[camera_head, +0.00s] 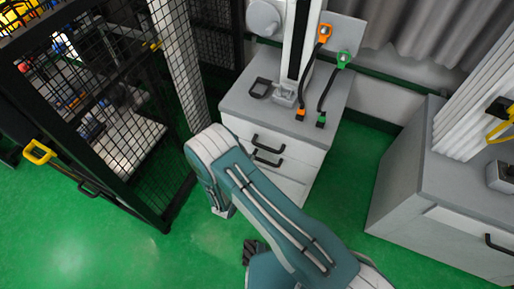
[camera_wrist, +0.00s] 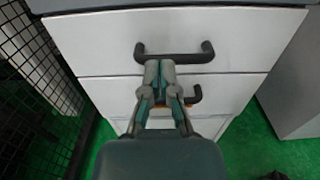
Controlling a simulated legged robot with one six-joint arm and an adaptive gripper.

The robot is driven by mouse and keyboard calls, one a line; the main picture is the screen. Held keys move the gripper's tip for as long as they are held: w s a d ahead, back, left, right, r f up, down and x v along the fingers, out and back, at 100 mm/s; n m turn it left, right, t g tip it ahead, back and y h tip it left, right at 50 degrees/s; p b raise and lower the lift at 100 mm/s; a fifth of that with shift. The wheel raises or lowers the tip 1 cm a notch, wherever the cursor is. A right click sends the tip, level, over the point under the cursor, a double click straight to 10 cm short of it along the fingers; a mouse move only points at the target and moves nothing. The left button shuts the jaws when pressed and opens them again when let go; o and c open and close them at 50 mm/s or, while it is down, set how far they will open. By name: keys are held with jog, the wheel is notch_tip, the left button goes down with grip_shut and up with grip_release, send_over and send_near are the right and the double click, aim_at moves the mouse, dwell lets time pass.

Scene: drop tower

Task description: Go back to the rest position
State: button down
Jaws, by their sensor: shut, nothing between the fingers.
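My gripper (camera_wrist: 159,66) shows in the middle of the wrist view, with its fingertips together and nothing between them. It points toward the drawer front of a white cabinet (camera_wrist: 95,45). Its tips overlap the top drawer's black handle (camera_wrist: 180,56) in the picture; I cannot tell whether they touch it. A lower handle (camera_wrist: 194,95) is partly covered by the fingers. In the head view, my teal and white arm reaches forward and bends down in front of the same cabinet (camera_head: 270,129), and my gripper is mostly hidden behind it.
On the cabinet top stand a tower column (camera_head: 297,45), a black frame (camera_head: 260,88), and orange (camera_head: 325,33) and green (camera_head: 343,59) cabled connectors. A black mesh fence (camera_head: 125,100) is close on the left. A grey cabinet (camera_head: 410,190) stands right. Green floor (camera_head: 355,165) lies between.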

jog(key=shift+s+r, duration=0.1)
jog(key=shift+s, duration=0.75)
jog(key=s+d+r+m+g+h, duration=0.1)
jog(key=d+r+m+g+h, duration=0.2)
jog(key=d+r+m+g, duration=0.75)
jog(key=d+r+m+g+h, duration=0.3)
jog(key=d+r+m, duration=0.45)
jog(key=r, duration=0.85)
jog(key=s+d+r+m+t+y, duration=0.1)
jog(key=s+d+r+m+y, duration=0.1)
jog(key=s+r+m+y, duration=0.4)
jog(key=s+d+r+m+t+y, duration=0.1)
jog(key=s+r+m+y, duration=0.5)
jog(key=s, duration=0.7)
notch_tip(320, 180, up, 4)
jog(key=shift+s+d+f+m, duration=0.15)
jog(key=shift+d+m, duration=0.4)
jog(key=shift+m, duration=0.45)
